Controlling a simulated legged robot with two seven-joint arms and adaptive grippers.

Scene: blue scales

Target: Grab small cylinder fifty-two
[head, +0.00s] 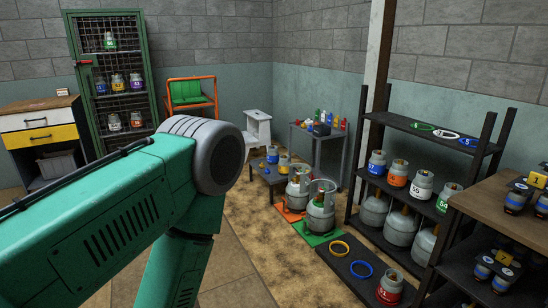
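I cannot read a number fifty-two on any cylinder. On the black rack at right stand small cylinders with coloured bands: a blue one (376,164), an orange one (397,174), a white one (421,187) and a green one (447,199). A red-banded small cylinder (389,288), seemingly marked 51, stands on the dark floor platform (340,264) beside a yellow ring and a blue ring. My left arm crosses the left foreground. Neither gripper is in view.
A green mesh cabinet (152,57) at back left holds several small cylinders. A low table (268,176) and two larger cylinders (320,212) on orange and green mats stand mid-room. A wooden-topped table (485,205) is at right. Open floor (255,240) lies in front.

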